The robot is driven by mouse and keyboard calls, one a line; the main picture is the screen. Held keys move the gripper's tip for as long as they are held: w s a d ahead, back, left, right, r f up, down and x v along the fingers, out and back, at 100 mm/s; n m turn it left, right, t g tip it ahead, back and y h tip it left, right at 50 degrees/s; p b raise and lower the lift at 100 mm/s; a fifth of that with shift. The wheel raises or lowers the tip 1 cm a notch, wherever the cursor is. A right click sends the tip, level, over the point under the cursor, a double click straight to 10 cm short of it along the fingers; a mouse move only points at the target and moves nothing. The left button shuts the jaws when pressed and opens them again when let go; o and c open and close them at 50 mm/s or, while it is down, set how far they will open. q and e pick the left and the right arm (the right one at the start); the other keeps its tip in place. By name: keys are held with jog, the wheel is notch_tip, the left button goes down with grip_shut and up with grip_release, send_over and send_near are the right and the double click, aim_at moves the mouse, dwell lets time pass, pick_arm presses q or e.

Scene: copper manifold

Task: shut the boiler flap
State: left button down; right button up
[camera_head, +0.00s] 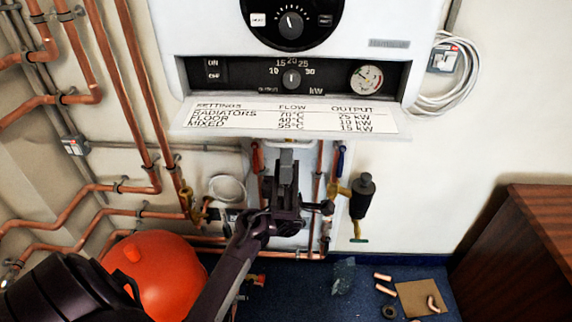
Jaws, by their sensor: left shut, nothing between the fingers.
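The boiler (290,45) is a white unit on the wall at the top of the head view. Its flap (290,115) is hinged down and open, with a printed settings table on its face. The dark control panel (230,75) behind it is exposed, with a kW knob and a gauge. My left gripper (286,160) is shut and empty, just below the flap's lower edge. I cannot tell whether it touches the flap. My right gripper is not in view.
Copper pipes (110,75) run along the wall at left. An orange vessel (160,275) stands at lower left. A black valve fitting (363,195) hangs right of my gripper. A wooden cabinet (520,260) is at lower right. Pipe offcuts (383,282) lie on the blue floor.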

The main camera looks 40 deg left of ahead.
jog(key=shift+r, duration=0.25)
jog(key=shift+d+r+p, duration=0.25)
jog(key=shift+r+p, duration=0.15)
jog(key=shift+p, duration=0.1)
dwell(0.4)
